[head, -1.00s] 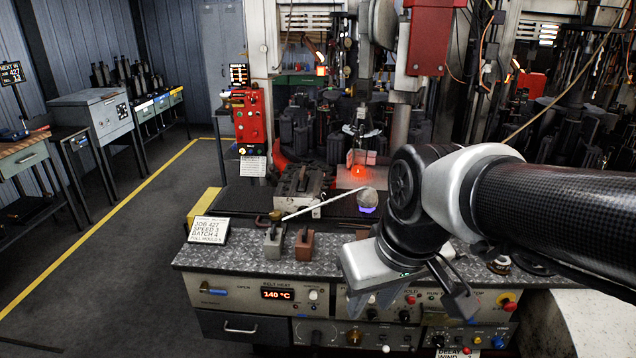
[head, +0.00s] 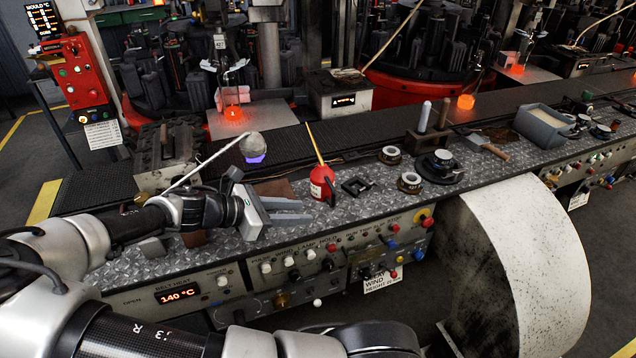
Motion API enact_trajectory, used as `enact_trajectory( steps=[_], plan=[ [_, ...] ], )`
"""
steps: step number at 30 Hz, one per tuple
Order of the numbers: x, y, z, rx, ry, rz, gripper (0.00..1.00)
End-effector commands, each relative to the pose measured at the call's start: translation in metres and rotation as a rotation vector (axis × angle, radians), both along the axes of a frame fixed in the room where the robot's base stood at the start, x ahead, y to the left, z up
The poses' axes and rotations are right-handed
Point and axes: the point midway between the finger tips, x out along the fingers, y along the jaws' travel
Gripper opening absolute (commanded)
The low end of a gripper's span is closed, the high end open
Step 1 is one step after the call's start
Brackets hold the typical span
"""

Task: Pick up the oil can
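The oil can (head: 319,186) is a small red can with a long thin yellowish spout leaning up to the left. It stands upright on the diamond-plate bench top (head: 345,215), near the bench's middle. My gripper (head: 293,211) is left of the can at about bench height. Its two grey fingers point right, toward the can, with a gap between them. Nothing shows between the fingers, and they appear apart from the can.
A dark square frame (head: 356,186) and round ring parts (head: 409,182) lie right of the can. A wooden-handled brush (head: 489,145) and a grey tub (head: 543,126) are farther right. The conveyor belt (head: 290,146) runs behind.

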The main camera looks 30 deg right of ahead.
Motion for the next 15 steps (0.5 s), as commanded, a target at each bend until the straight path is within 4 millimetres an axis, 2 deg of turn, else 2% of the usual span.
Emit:
enact_trajectory(
  steps=[3, 7, 15],
  plan=[
    [0.013, -0.001, 0.008, -0.073, 0.031, 0.061, 0.30],
    [0.016, -0.011, 0.008, -0.095, 0.041, 0.077, 0.30],
    [0.013, -0.064, -0.015, -0.094, 0.044, 0.072, 0.30]
  ],
)
